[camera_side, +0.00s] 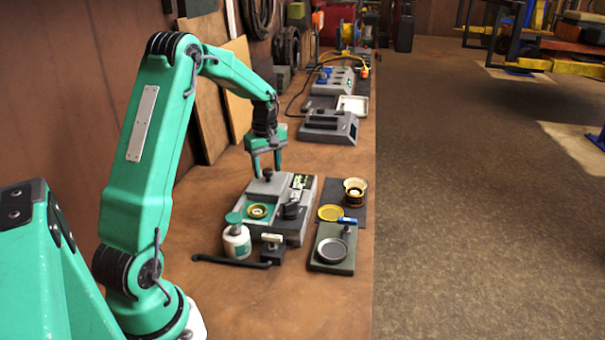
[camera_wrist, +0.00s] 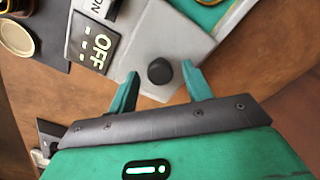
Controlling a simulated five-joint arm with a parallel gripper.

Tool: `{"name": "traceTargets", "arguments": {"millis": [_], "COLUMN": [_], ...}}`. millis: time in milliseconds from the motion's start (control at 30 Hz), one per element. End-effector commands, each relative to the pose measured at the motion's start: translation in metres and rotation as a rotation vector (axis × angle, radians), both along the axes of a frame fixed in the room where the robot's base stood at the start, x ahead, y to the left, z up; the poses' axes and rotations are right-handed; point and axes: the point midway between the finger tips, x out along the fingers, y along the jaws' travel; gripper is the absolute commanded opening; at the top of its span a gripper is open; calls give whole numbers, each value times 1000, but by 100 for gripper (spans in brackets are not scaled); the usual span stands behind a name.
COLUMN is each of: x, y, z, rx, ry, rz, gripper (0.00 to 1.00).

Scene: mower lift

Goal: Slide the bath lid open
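The bath lid (camera_side: 262,188) is a flat grey plate with a dark round knob (camera_side: 267,175) on top. It covers the far part of the teal-lined bath (camera_side: 248,222). The near part is uncovered and shows a brass ring (camera_side: 258,211) inside. In the wrist view, the lid (camera_wrist: 168,28) and knob (camera_wrist: 160,71) are near the middle. My gripper (camera_side: 266,173) is over the lid with its teal fingers apart. In the wrist view, the fingertips (camera_wrist: 160,69) stand on either side of the knob, with gaps visible on both sides.
A green block (camera_side: 332,262) and brass pieces (camera_side: 355,190) are to the right, near the bench edge.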

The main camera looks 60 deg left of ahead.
Motion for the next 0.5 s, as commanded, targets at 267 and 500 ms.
{"name": "traceTargets", "arguments": {"millis": [267,500], "x": [0,0], "y": [0,0], "z": [6,32], "rx": [-1,1], "ry": [1,-2], "rz": [0,0], "gripper": [50,50]}}
